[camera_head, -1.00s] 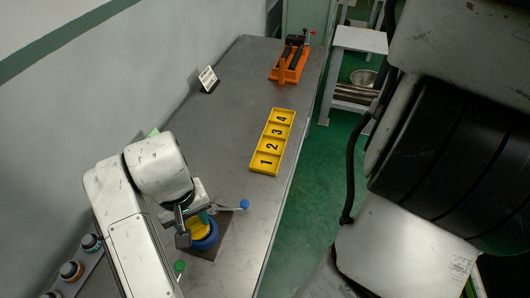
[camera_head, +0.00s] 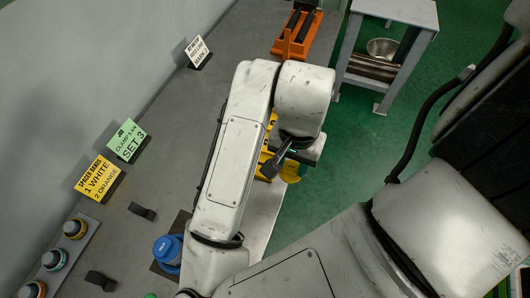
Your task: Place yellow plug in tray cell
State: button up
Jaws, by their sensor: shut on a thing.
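My gripper (camera_head: 280,165) is shut on the yellow plug (camera_head: 291,174), which shows as a round yellow piece just below and right of the wrist. The yellow tray (camera_head: 262,168) lies on the bench behind my arm. Only slivers of its edge show, and its numbered cells are hidden. The plug appears beside or above the tray's right side; its height above the bench cannot be told. The fingertips are mostly hidden by the wrist.
A blue vise part (camera_head: 168,250) on a dark plate stands near my forearm. Signs (camera_head: 128,139) and coloured buttons (camera_head: 55,259) line the left side. A grey stand (camera_head: 395,12) is off the bench's right.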

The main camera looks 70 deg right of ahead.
jog(key=shift+w+d+f+p, duration=0.15)
jog(key=shift+w+d+f, duration=0.85)
jog(key=shift+w+f, duration=0.85)
jog(key=shift+w+d+f+p, duration=0.15)
jog(key=shift+w+d+f, duration=1.15)
jog(key=shift+f, duration=0.85)
jog(key=shift+w+d+f+p, duration=0.15)
jog(key=shift+w+d+f, duration=0.6)
jog(key=shift+w+f, duration=1.2)
jog(key=shift+s+f, duration=0.1)
jog(key=shift+f, duration=0.1)
jog(key=o, duration=1.2)
jog(key=shift+c, duration=0.2)
jog(key=shift+r, duration=0.1)
